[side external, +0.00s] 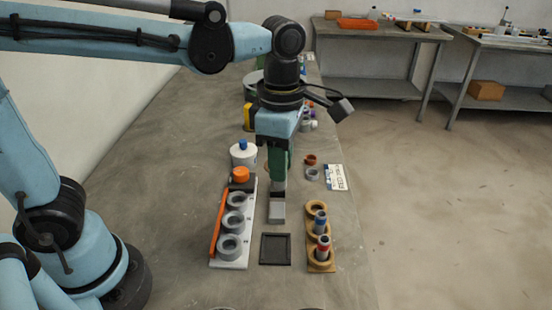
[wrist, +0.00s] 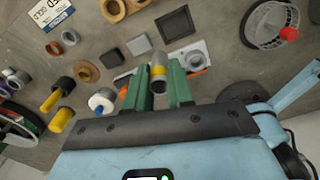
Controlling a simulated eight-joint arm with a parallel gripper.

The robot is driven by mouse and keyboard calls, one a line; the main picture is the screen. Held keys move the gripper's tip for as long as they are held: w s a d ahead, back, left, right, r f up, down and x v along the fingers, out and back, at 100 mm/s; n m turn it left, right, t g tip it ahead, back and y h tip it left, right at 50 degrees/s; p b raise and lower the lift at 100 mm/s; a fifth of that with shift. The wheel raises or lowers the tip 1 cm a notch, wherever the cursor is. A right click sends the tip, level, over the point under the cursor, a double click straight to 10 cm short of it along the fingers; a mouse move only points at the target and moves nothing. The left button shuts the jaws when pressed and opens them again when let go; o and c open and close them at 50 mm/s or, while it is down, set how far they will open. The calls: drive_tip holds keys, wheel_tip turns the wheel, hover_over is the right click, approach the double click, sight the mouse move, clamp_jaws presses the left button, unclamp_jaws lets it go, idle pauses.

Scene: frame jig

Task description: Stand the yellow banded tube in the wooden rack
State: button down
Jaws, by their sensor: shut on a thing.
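My gripper (wrist: 158,90) is shut on the yellow banded tube (wrist: 159,82), whose grey end and yellow band show between the green fingers in the wrist view. In the side view my gripper (side external: 278,190) points down over the middle of the bench, and I cannot make out the tube there. The wooden rack (side external: 313,266) lies to the right and nearer the camera, apart from my gripper. A blue banded tube (side external: 320,222) stands in its middle ring and a red banded tube (side external: 323,247) in its front ring. Its far ring (side external: 317,207) looks empty. The wrist view shows only part of the rack (wrist: 122,8).
A grey block (side external: 277,211) lies below my gripper, with a black square tray (side external: 276,249) in front. A white base with grey rings (side external: 230,222) stands left, an orange strip (side external: 217,222) beside it. Small rings (side external: 311,160) and a white bottle (side external: 243,153) stand farther back.

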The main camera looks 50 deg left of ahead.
drive_tip(key=shift+w+d+f, duration=0.2)
drive_tip(key=shift+w+f, duration=1.45)
drive_tip(key=shift+f, duration=0.2)
drive_tip(key=shift+w+d+f, duration=0.25)
drive_tip(key=shift+w+f, duration=1.45)
drive_tip(key=shift+f, duration=0.1)
drive_tip(key=shift+w+d+f, duration=0.2)
drive_tip(key=shift+w+f, duration=1.45)
drive_tip(key=shift+f, duration=0.2)
drive_tip(key=shift+f, duration=0.15)
drive_tip(key=shift+f, duration=0.9)
drive_tip(key=shift+f, duration=0.15)
drive_tip(key=c, duration=0.8)
unclamp_jaws()
drive_tip(key=shift+o, duration=0.2)
